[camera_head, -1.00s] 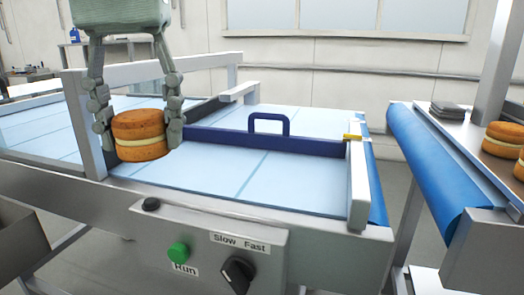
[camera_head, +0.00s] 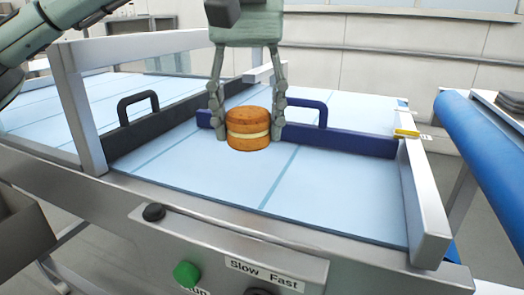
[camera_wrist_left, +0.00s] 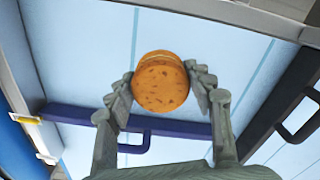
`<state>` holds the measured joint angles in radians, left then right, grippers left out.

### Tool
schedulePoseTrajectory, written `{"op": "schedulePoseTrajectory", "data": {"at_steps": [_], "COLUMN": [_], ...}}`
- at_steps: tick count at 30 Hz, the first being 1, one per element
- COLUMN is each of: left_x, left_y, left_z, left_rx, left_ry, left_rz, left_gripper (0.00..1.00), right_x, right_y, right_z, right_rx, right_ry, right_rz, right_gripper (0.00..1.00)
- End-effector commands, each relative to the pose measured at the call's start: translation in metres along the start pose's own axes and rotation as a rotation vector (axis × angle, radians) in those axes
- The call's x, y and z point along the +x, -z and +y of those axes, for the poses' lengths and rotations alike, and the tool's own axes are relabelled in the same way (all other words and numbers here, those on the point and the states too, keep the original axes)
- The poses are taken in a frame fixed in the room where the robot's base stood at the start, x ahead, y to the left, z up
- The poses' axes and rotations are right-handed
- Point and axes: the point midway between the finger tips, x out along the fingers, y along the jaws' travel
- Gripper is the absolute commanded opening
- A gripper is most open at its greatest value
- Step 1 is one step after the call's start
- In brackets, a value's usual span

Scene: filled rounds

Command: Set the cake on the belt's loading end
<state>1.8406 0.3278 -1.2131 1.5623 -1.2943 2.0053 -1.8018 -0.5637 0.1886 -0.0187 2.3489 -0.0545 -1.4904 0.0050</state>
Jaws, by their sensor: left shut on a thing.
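My left gripper (camera_head: 249,134) is shut on the cake (camera_head: 248,140), a round golden sponge with a pale cream layer. The cake is upright between the two fingers, over the pale blue belt (camera_head: 215,182). I cannot tell whether its underside touches the belt. In the left wrist view the cake (camera_wrist_left: 160,82) is between the fingertips of the gripper (camera_wrist_left: 161,88). The navy bar with a handle (camera_head: 350,143) crosses the belt behind the cake. My right gripper is not in view.
A black bar with a handle (camera_head: 138,108) crosses the belt at left. A metal rail (camera_head: 425,205) with a yellow piece (camera_head: 406,133) edges the right side. The control box has a green button (camera_head: 187,274). A blue roller (camera_head: 490,135) stands at right. The belt's front part is clear.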

Motion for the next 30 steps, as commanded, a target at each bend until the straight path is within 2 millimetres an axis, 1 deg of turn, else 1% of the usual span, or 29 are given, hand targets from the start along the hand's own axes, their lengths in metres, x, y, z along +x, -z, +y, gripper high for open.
{"op": "schedulePoseTrajectory", "data": {"at_steps": [1, 5, 8, 13, 16, 21, 28, 29, 30], "left_x": [0.003, 0.009, 0.015, 0.039, 0.050, 0.050, 0.055, 0.054, 0.054], "left_y": [0.003, 0.009, 0.010, 0.009, 0.009, 0.009, 0.009, 0.009, 0.009], "left_z": [0.007, 0.015, 0.017, 0.016, 0.016, 0.016, 0.016, 0.016, 0.016], "left_rx": [0.000, -0.001, -0.001, -0.001, -0.001, -0.002, -0.002, -0.002, -0.002], "left_ry": [0.001, 0.001, 0.001, 0.001, -0.001, -0.001, -0.001, -0.001, -0.001], "left_rz": [-0.001, 0.002, 0.001, -0.001, 0.002, 0.003, 0.002, 0.002, 0.002], "left_gripper": [0.40, 0.40, 0.40, 0.40, 0.40, 0.40, 0.40, 0.55, 0.60], "right_x": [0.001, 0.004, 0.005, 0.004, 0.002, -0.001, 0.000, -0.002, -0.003], "right_y": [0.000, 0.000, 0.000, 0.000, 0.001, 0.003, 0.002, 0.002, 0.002], "right_z": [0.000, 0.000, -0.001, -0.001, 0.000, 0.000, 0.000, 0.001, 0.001], "right_rx": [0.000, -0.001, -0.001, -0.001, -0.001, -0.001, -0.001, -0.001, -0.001], "right_ry": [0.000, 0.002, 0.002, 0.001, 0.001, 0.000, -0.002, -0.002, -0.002], "right_rz": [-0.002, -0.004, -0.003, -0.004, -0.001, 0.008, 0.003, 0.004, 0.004], "right_gripper": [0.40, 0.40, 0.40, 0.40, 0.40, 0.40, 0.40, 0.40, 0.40]}}
